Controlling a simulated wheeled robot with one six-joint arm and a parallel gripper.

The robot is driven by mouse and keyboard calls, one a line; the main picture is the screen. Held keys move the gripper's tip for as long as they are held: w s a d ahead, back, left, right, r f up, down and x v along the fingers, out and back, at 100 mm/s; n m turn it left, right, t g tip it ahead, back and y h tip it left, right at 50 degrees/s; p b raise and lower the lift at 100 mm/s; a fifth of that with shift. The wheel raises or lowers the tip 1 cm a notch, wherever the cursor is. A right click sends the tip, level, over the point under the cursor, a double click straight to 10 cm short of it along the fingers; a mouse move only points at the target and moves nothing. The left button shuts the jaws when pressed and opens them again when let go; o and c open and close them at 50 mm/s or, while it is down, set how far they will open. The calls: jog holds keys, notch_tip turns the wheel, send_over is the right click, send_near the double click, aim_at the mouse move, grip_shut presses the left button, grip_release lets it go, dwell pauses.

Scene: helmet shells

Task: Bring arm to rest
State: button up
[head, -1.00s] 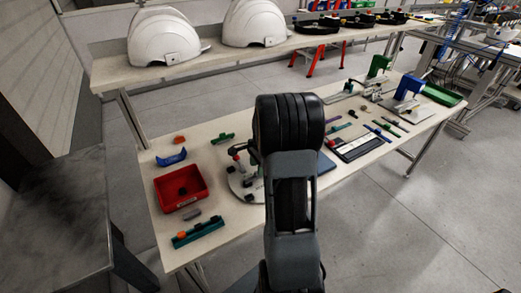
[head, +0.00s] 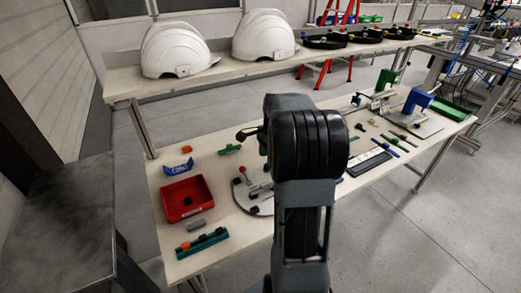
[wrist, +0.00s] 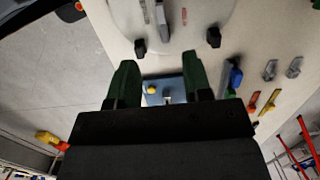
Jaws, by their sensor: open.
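My gripper shows in the wrist view (wrist: 162,85) with its two dark green fingers apart and nothing held between them. A blue plate (wrist: 163,92) with a yellow knob lies on the table beyond the gap between the fingers. In the head view my own arm stands upright in the middle of the picture, in front of the workbench (head: 235,225). It hides part of the bench, and the gripper's fingers cannot be made out there.
A red bin (head: 187,199), a blue bracket (head: 178,168) and a teal bar (head: 202,243) lie on the bench's left. A round plate with clamps sits beside my arm. White helmets (head: 175,45) stand on the back shelf. Green and blue presses (head: 418,100) stand right. The floor right is clear.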

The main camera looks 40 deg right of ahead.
dwell(0.3)
jog(key=s+a+r+n+t, duration=0.1)
jog(key=s+a+n, duration=0.3)
jog(key=a+n, duration=0.2)
jog(key=s+a+n+t+h, duration=0.1)
jog(key=s+a+n, duration=0.3)
jog(key=a+n, duration=0.3)
jog(key=s+a+r+n+t, duration=0.1)
jog(key=s+a+n, duration=0.3)
jog(key=a, duration=0.5)
jog(key=n, duration=0.2)
jog(key=shift+a+r+n, duration=0.25)
jog(key=shift+r+n, duration=0.05)
jog(key=shift+n, duration=0.1)
